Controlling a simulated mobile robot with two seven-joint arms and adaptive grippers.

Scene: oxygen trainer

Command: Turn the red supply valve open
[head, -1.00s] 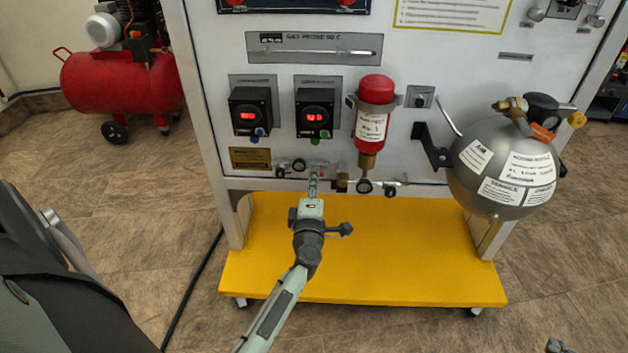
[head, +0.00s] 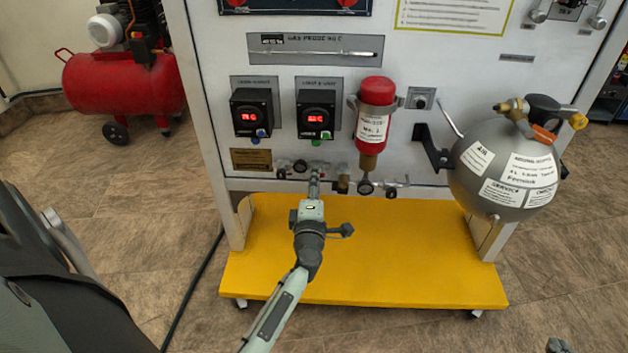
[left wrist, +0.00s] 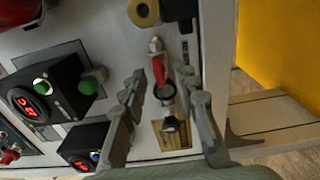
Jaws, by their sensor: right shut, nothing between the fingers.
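The red supply valve lever (left wrist: 158,71) shows in the left wrist view, on the pipework low on the panel. Its round fitting (left wrist: 165,93) sits just below it. My left gripper (left wrist: 161,80) is open, with one finger on each side of the red lever. I cannot tell whether either finger touches it. In the head view my left gripper (head: 315,178) reaches up to the pipe row and mostly hides the valve. My right gripper (head: 558,346) shows only as a small dark piece at the bottom right edge, shut and empty, away from the panel.
Two digital controllers (head: 251,112) (head: 316,114) sit above the pipe row. A red cylinder (head: 376,100) hangs to their right. A grey sphere tank (head: 503,168) juts out at the panel's right. The yellow base (head: 400,265) below is clear. A red compressor (head: 120,82) stands at left.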

